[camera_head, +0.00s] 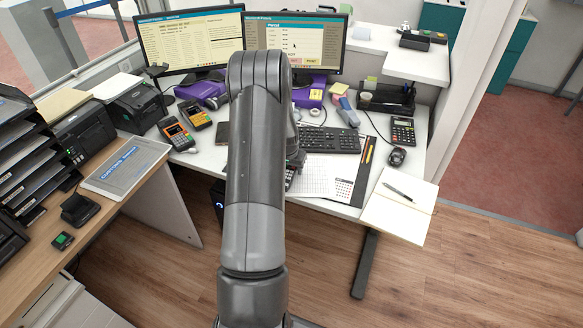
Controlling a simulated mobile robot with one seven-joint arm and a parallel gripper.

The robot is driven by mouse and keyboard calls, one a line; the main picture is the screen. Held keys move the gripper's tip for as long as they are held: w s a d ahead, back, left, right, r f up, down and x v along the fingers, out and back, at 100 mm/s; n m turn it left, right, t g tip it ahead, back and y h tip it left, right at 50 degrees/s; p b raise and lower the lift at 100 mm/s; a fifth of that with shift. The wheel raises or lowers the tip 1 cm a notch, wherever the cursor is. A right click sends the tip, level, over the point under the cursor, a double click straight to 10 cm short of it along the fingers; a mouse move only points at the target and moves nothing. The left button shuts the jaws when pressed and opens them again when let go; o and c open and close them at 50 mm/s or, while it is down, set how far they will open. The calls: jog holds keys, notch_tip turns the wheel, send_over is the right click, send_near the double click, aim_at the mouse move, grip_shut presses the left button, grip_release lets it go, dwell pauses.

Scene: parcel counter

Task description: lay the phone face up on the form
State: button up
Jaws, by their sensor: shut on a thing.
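My arm reaches over the desk and hides most of my gripper; only a dark part of it (298,160) shows past the arm's right side. It is shut on a small dark thing with coloured marks (290,178), which looks like the phone. Only a sliver of the phone shows, so I cannot tell which face is up or whether it touches the paper. The form seems to be the white gridded sheet (321,178) on the desk, right of the arm. Its left part is hidden behind the arm.
A keyboard (330,140) lies behind the sheet, with a mouse (397,156) and calculator (403,131) to the right. An open notebook with a pen (399,212) lies at the front right. Card terminals (176,134) stand left. Two monitors (296,42) stand at the back.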

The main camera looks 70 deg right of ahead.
jog(key=shift+a+f, duration=0.2)
jog(key=shift+f, duration=0.3)
jog(key=shift+a+f, duration=0.15)
jog(key=shift+f, duration=0.3)
jog(key=o, duration=1)
jog(key=shift+o, duration=0.7)
jog(key=v, duration=0.6)
jog(key=d+v, duration=0.1)
jog(key=v, duration=0.2)
jog(key=shift+r, duration=0.45)
